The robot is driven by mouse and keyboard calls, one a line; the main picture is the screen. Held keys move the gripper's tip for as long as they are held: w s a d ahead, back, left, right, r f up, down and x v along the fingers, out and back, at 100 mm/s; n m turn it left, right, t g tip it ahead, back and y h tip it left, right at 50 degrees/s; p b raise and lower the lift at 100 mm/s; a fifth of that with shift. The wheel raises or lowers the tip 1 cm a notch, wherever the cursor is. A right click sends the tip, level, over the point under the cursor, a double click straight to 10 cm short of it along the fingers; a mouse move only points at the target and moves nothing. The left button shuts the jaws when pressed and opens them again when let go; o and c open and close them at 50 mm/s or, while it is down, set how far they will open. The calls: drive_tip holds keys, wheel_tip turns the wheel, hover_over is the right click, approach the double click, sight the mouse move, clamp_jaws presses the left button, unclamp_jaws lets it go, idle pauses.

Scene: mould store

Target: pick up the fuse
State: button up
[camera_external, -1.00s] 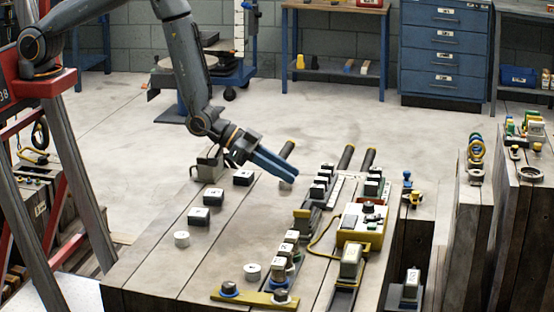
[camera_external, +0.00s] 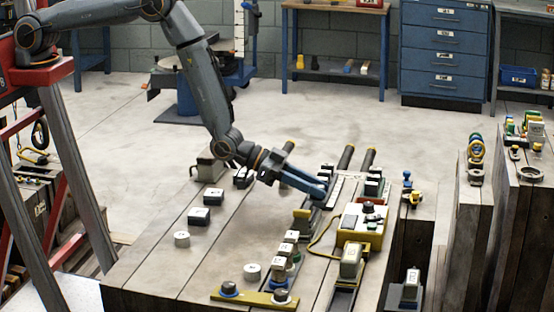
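I cannot tell for certain which item is the fuse. Small dark blocks with pale tops stand in a row in a rail near the table's middle, and the far ones show just beyond my gripper (camera_external: 323,193). A nearer group of pale-topped blocks (camera_external: 290,240) stands toward the front. My gripper's blue fingers point right and down, with the tips at the far row, partly covering it. Whether they touch a block, or have one between them, is hidden.
A yellow box with a cable (camera_external: 362,225) stands right of the rail. A yellow bar (camera_external: 255,298) lies at the front. The table's middle left is clear.

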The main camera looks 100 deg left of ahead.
drive_tip(key=shift+w+f, duration=0.15)
drive_tip(key=shift+w, duration=0.2)
clamp_jaws()
